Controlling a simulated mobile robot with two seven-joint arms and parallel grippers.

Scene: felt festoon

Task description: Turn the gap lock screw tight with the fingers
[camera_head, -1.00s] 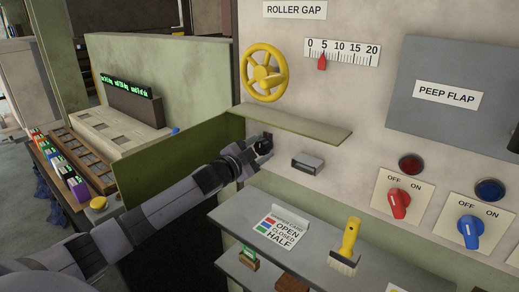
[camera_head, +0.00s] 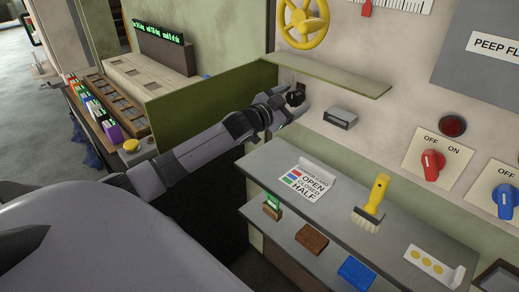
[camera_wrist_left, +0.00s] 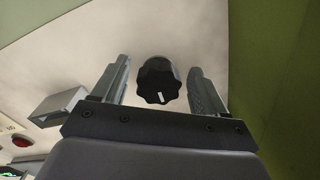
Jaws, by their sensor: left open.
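The gap lock screw, a black lobed knob with a white mark (camera_wrist_left: 158,82), sticks out from the pale panel in the left wrist view. In the head view the knob (camera_head: 295,97) shows below the green shelf, at the tip of my left arm. My left gripper (camera_wrist_left: 163,78) is open, with one finger on each side of the knob. A gap shows between each finger and the knob in the wrist view; I cannot tell how deep the fingers reach along it. My right gripper is in neither view.
A green shelf (camera_head: 334,74) juts out just above the knob, and a green side panel (camera_head: 205,103) stands to the left. A grey metal box (camera_head: 340,117) sits to the right. The yellow handwheel (camera_head: 303,20) is above. Lower shelves hold a brush (camera_head: 372,205) and cards.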

